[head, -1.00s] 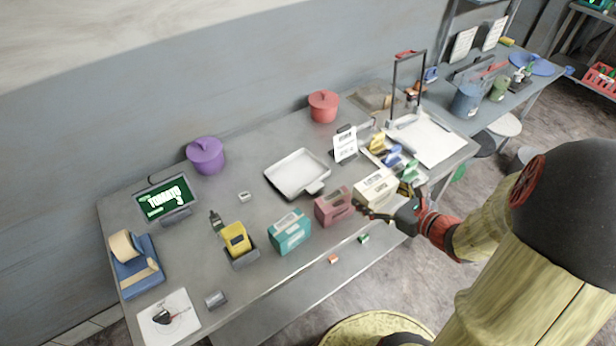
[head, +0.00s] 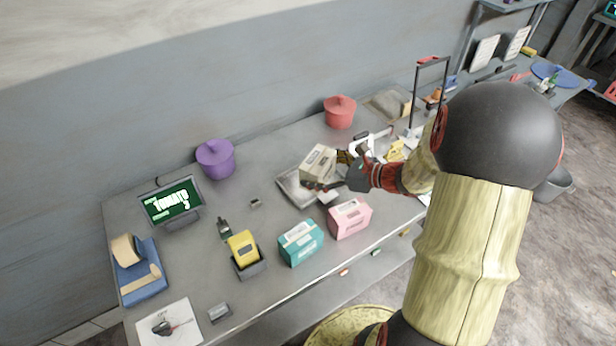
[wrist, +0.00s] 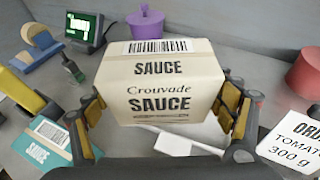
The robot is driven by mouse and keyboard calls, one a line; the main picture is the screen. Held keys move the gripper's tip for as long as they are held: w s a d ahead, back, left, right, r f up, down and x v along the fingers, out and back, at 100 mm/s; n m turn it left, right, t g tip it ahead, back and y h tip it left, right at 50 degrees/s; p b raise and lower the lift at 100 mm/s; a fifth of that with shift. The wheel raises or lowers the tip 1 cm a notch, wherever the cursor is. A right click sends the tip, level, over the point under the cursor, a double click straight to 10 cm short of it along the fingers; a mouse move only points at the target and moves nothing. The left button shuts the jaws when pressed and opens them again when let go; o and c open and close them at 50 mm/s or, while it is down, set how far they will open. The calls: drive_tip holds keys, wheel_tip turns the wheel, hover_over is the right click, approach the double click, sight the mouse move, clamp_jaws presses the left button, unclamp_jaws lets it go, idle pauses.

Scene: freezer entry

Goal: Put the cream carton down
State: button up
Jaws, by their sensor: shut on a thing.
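The cream carton (head: 318,163), labelled "SAUCE", is between the fingers of my gripper (head: 338,172). In the wrist view the carton (wrist: 160,85) fills the middle, upright, with a finger of my gripper (wrist: 165,110) on each side. My gripper is shut on it. In the head view the carton is over the metal tray (head: 290,190), which it partly hides. A strip of the tray shows below the carton in the wrist view (wrist: 205,134). I cannot tell for sure whether the carton touches the tray.
A teal carton (head: 301,243) and a pink carton (head: 350,218) stand in front of the tray. A purple pot (head: 216,160) and a red pot (head: 340,113) stand at the back. An order sign (wrist: 292,140) is close on the right. Bare table lies left of the tray.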

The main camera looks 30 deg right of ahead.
drive_tip(key=w+f, duration=0.2)
drive_tip(key=w+d+f+b, duration=0.1)
drive_tip(key=w+f, duration=0.1)
drive_tip(key=w+f+b, duration=0.1)
drive_tip(key=w+f, duration=0.1)
drive_tip(key=w, duration=0.1)
drive_tip(key=shift+d+f, duration=0.2)
drive_tip(key=shift+d, duration=0.2)
drive_tip(key=shift+w+d+f+b, duration=0.15)
drive_tip(key=shift+f+b, duration=0.2)
drive_tip(key=shift+f, duration=0.55)
drive_tip(key=shift+w+a+f+b, duration=0.1)
drive_tip(key=shift+f+b, duration=0.2)
drive_tip(key=shift+f, duration=0.6)
drive_tip(key=shift+f, duration=0.15)
drive_tip(key=o, duration=1.7)
